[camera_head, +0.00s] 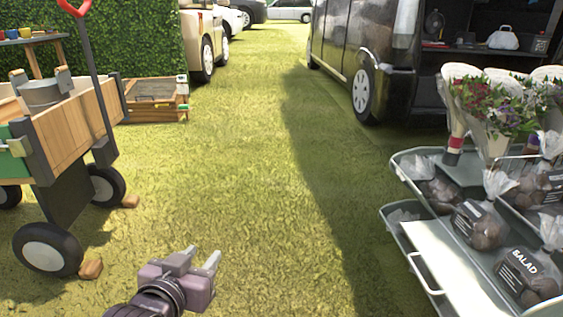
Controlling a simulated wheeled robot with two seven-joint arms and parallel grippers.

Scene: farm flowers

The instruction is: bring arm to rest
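My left gripper (203,261) shows at the bottom, left of the middle, over the grass. Its two light fingers point up and to the right and stand apart with nothing between them. It touches nothing that I can see. My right gripper is not in view.
A wooden wagon (75,132) with a red handle stands at left, its wheels against small wooden chocks. A grey tiered cart (403,222) with bagged goods (483,222) and flower bouquets (499,104) stands at right. A dark van (344,48) is behind it. The middle grass is clear.

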